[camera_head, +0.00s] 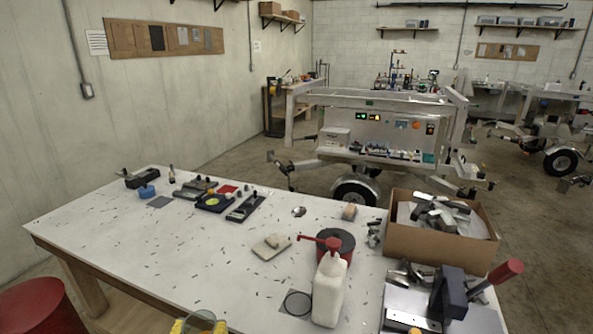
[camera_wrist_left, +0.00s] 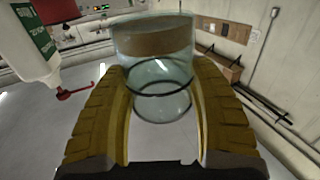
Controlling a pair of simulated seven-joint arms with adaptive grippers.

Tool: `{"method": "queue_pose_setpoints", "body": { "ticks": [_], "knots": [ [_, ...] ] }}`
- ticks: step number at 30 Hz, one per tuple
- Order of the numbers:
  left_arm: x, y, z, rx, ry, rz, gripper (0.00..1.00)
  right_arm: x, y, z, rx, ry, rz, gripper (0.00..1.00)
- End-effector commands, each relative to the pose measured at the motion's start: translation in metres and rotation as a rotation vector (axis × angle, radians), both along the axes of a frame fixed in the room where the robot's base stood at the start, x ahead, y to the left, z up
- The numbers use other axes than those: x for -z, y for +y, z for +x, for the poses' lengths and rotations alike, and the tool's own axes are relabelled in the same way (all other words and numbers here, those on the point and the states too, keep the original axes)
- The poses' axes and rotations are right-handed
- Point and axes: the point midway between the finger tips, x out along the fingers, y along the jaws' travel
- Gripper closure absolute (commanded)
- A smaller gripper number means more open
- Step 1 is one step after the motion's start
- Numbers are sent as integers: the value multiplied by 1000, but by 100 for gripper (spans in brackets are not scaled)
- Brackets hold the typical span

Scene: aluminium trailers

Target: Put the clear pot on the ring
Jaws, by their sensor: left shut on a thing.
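The clear pot (camera_head: 204,317) is at the bottom edge of the head view, with only its rim area showing. My left gripper (camera_head: 199,326), with yellow ribbed fingers, is shut on the pot, one finger on each side. In the left wrist view the clear pot (camera_wrist_left: 155,60) stands between the fingers of my left gripper (camera_wrist_left: 160,85). A dark circular line shows at or through the pot; I cannot tell if it belongs to the pot. The black ring (camera_head: 298,303) lies on the table, right of my left gripper and apart from it.
A white pump bottle (camera_head: 328,290) with a red top stands right beside the ring. Behind it is a dark round object (camera_head: 334,240). A cardboard box (camera_head: 440,235) of metal parts is at right. The white table (camera_head: 150,260) is mostly clear at left.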

Motion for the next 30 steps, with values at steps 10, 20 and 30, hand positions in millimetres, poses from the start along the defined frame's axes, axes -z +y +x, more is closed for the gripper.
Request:
{"method": "queue_pose_setpoints", "body": {
  "ticks": [10, 20, 30],
  "knots": [
    [-2, 0, 1, -1, -2, -1, 81, 0, 0, 0, 0, 0, 0, 56],
    [-48, 2, 31, 17, -10, 2, 81, 0, 0, 0, 0, 0, 0, 56],
    [-108, -4, 84, 99, -8, 4, 81, 0, 0, 0, 0, 0, 0, 56]
  ]
}}
